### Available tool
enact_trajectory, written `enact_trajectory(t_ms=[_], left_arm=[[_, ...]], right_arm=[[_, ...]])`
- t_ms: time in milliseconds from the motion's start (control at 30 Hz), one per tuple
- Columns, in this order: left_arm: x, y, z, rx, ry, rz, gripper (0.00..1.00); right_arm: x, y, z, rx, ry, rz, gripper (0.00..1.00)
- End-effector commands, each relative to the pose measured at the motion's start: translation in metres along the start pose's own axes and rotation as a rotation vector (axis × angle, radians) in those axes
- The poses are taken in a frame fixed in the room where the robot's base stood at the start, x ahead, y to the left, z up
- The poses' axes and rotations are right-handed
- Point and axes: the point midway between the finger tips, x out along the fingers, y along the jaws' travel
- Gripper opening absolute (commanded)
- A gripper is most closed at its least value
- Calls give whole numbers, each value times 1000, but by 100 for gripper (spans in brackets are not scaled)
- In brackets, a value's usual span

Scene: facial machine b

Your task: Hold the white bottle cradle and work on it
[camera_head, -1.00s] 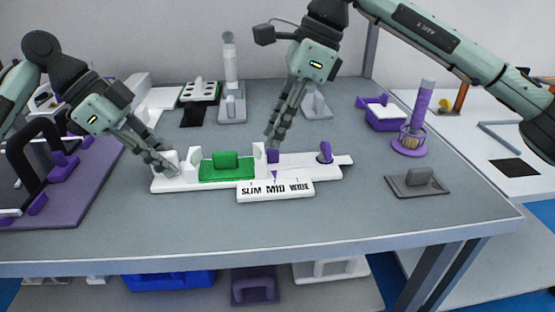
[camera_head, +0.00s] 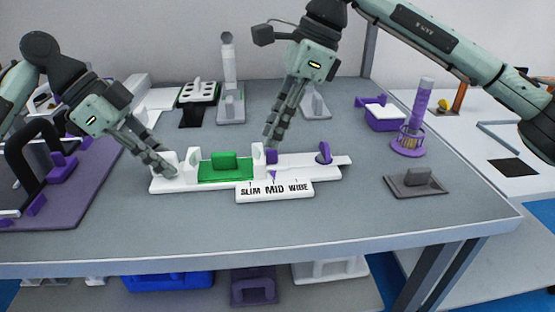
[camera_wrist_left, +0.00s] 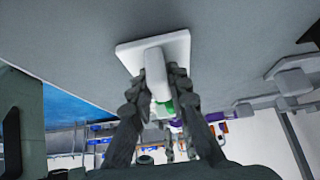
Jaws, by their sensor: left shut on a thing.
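The white bottle cradle (camera_head: 219,185) lies on the grey table in the head view. It has a green block (camera_head: 225,169) in its middle, white uprights, a purple piece (camera_head: 271,156) and a purple knob (camera_head: 324,153). A plate in front reads SLIM MID WIDE (camera_head: 274,192), with a purple pointer above MID. My left gripper (camera_head: 167,170) is shut on the white upright at the cradle's left end; the left wrist view shows this upright (camera_wrist_left: 157,74) between its fingers. My right gripper (camera_head: 270,140) is at the purple piece; whether its fingers grip it is unclear.
A grey block on a plate (camera_head: 416,183), a purple tube in a holder (camera_head: 410,140) and a purple tray (camera_head: 386,119) stand to the right. White stands (camera_head: 231,103) are behind. A purple mat (camera_head: 75,205) lies left. The front of the table is clear.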

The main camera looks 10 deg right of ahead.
Motion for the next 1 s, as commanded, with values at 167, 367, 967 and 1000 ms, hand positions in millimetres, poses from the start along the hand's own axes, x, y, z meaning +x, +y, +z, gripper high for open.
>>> enact_trajectory(t_ms=[167,367,967,1000], left_arm=[[2,1,1,-1,-4,5,28],[1,1,1,0,-2,3,41],[-65,0,0,0,-1,-2,41],[-74,-1,0,-1,0,-2,41]], right_arm=[[0,0,0,0,0,0,22],[0,0,0,0,0,0,22],[0,0,0,0,0,0,22],[0,0,0,0,0,0,22]])
